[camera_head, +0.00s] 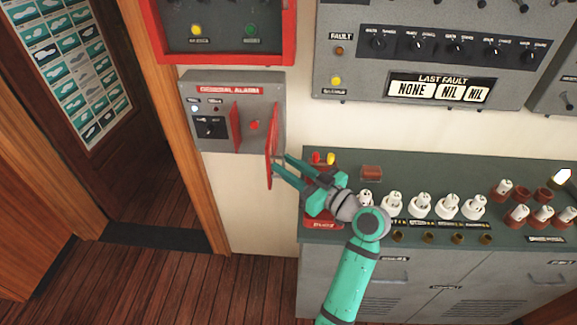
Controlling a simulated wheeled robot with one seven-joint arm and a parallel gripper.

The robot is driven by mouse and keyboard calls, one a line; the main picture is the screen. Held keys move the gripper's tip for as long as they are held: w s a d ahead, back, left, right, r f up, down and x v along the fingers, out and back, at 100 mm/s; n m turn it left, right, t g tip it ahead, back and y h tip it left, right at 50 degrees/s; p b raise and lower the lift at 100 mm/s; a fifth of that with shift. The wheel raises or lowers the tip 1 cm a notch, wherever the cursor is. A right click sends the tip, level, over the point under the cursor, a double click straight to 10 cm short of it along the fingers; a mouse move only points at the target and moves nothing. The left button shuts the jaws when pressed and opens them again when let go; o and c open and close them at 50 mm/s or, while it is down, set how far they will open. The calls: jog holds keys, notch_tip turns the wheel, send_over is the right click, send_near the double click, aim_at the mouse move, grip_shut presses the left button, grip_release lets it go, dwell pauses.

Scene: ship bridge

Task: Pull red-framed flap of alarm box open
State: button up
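The grey alarm box (222,138), labelled "GENERAL ALARM", is on the wall at left centre. Its red-framed flap (271,135) stands out from the box's right part, seen nearly edge-on. A red button (254,125) shows uncovered on the box, to the left of the flap. My gripper (280,167) is at the lower right of the flap, its fingers pointing left. The fingers are apart, with a gap between them. The tips are at or very near the flap's lower part; I cannot tell whether they touch it.
A grey-green cabinet (440,170) with white and brown fuse-like parts stands below and right of my gripper. A red-framed panel (222,55) hangs above the alarm box. A fault panel (345,85) is at upper right. Bare wall lies below the box.

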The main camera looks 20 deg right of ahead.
jog(key=v, duration=1.1)
dwell(0.3)
jog(key=shift+w, duration=0.15)
